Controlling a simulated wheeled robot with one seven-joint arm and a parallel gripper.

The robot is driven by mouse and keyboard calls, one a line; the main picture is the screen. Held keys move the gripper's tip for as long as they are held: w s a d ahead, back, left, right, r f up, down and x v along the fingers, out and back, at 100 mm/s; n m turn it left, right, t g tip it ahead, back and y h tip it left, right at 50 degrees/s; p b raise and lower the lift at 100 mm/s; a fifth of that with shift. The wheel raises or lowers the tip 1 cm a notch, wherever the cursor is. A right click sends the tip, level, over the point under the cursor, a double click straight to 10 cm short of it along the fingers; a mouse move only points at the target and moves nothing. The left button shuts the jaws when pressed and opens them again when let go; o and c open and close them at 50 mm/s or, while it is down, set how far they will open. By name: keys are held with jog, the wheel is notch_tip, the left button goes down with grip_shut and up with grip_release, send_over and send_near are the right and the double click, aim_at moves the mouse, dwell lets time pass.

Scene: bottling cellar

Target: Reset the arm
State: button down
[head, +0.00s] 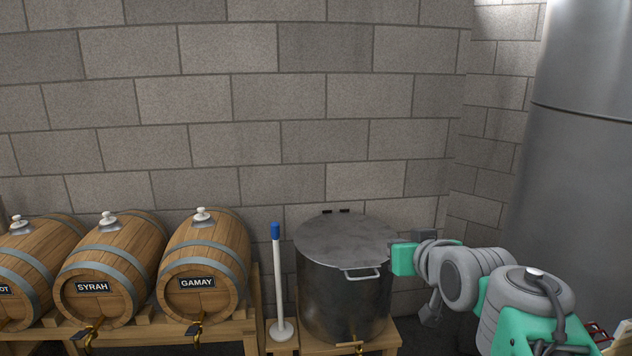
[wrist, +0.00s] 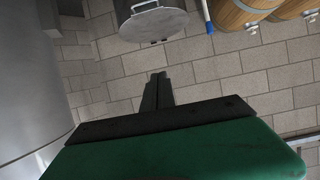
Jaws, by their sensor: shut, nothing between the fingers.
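My gripper (wrist: 158,76) shows in the wrist view, its two dark fingers together with nothing between them. Behind the fingers are its dark crossbar and green housing. My grey and teal arm reaches in from the lower right of the head view, close to the right side of the lidded steel pot (head: 345,295). The fingertips are not clear in the head view. In the wrist view the pot's lid (wrist: 153,22) lies beyond the fingertips, apart from them.
Wooden barrels labelled SYRAH (head: 105,270) and GAMAY (head: 207,262) lie on a wooden rack at the left. A white rod with a blue top (head: 278,285) stands beside the pot. A big steel tank (head: 580,150) rises at the right. The block wall behind is bare.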

jog(key=s+f+g+p, duration=0.3)
jog(key=s+f+g, duration=0.2)
jog(key=s+f, duration=0.3)
jog(key=s+a+f+m+g+h+p, duration=0.1)
jog(key=s+f+g+p, duration=0.3)
jog(key=s+f, duration=0.4)
jog(key=s+g, duration=0.1)
jog(key=s, duration=0.3)
jog(key=shift+s+a+h, duration=0.15)
jog(key=shift+a+h, duration=0.1)
jog(key=shift+h, duration=0.05)
